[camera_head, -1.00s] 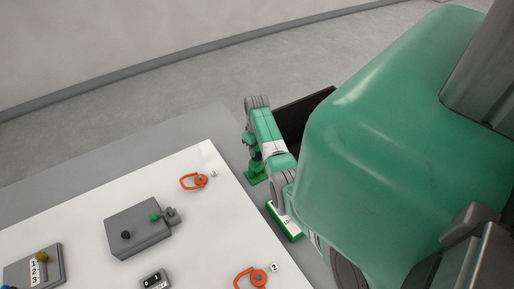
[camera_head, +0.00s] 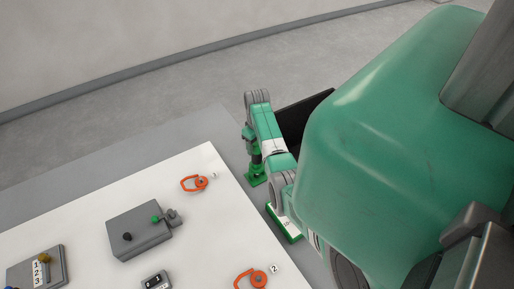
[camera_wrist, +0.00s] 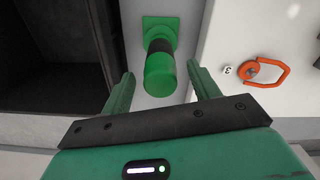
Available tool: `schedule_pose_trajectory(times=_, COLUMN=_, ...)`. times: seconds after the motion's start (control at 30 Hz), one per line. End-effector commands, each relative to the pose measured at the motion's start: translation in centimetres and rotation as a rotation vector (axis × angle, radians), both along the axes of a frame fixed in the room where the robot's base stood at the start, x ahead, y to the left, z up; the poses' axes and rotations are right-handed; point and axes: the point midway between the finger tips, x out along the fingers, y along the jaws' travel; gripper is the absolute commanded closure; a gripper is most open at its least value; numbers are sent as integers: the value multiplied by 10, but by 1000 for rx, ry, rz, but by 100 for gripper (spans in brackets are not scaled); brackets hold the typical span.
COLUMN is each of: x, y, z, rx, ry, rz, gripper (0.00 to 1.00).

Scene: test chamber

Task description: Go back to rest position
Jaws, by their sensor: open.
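My gripper (camera_wrist: 160,78) is open, with its two green fingers apart in the wrist view. A green cylinder with a black band (camera_wrist: 160,72) stands on a square green base and shows between and beyond the fingertips. I see no contact between it and the fingers. In the head view my arm reaches down beside the white table top, and the green base (camera_head: 256,179) shows below the wrist. The fingers are hard to make out there.
A dark open box (camera_head: 296,124) lies close beside the arm. The white table top (camera_head: 85,225) carries orange rings (camera_head: 196,184), a grey box with knobs (camera_head: 140,232) and a grey switch block (camera_head: 37,268). A green-edged white block (camera_head: 284,223) sits near the table edge.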

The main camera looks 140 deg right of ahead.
Motion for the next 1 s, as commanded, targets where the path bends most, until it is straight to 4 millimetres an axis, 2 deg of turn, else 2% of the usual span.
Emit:
schedule_pose_trajectory(times=0.03, x=0, y=-1, z=15, rx=-3, ry=1, rz=0, gripper=39)
schedule_pose_trajectory(times=0.2, x=1, y=0, z=35, rx=-1, ry=0, rz=0, gripper=39)
schedule_pose_trajectory(times=0.7, x=0, y=0, z=38, rx=-1, ry=0, rz=1, gripper=39)
schedule_pose_trajectory(times=0.77, x=6, y=-6, z=40, rx=-10, ry=6, rz=11, gripper=39)
schedule_pose_trajectory(times=0.87, x=39, y=-39, z=54, rx=-74, ry=43, rz=70, gripper=39)
schedule_pose_trajectory(times=0.97, x=104, y=-89, z=82, rx=-194, ry=92, rz=164, gripper=39)
schedule_pose_trajectory(times=1.0, x=133, y=-107, z=94, rx=-248, ry=108, rz=202, gripper=39)
